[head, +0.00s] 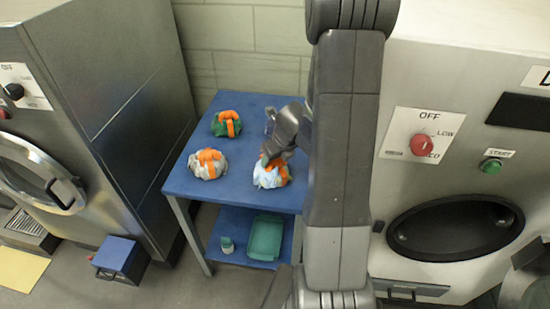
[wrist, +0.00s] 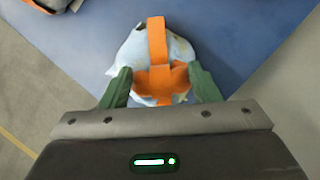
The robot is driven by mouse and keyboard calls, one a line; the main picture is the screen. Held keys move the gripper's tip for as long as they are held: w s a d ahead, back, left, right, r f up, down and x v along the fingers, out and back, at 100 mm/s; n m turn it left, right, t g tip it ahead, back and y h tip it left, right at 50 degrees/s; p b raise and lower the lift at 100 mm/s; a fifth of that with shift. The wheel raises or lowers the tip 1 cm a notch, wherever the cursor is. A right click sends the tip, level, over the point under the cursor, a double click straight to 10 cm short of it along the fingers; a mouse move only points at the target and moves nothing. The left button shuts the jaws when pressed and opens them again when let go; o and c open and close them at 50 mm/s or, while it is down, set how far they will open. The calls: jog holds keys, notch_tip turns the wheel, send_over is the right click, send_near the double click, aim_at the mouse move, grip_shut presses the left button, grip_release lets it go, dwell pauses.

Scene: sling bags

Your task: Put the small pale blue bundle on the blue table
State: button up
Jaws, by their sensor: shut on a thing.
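The small pale blue bundle (head: 268,179) has orange straps and is at the front right of the blue table (head: 240,192) in the head view. The bundle also shows in the wrist view (wrist: 178,52), with the blue tabletop (wrist: 240,30) under and behind it. My gripper (head: 275,163) reaches down to it from above. In the wrist view my gripper (wrist: 163,88) has its green fingers on both sides of the bundle, shut on it at the orange strap. Whether the bundle's underside touches the table cannot be told.
A green bundle (head: 226,124) and a greyish-white bundle (head: 208,164), both with orange straps, stand on the table's left part. A lower shelf holds a teal tray (head: 265,238) and a small jar (head: 227,244). Steel machines (head: 115,95) flank the table.

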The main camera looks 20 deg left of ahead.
jog(key=shift+f, duration=0.1)
jog(key=o, duration=1.4)
jog(key=shift+r, duration=0.3)
jog(key=p+v, duration=0.5)
jog(key=v, duration=0.6)
jog(key=shift+s+d+r, duration=0.1)
jog(key=shift+d+r, duration=0.05)
jog(key=shift+r, duration=0.1)
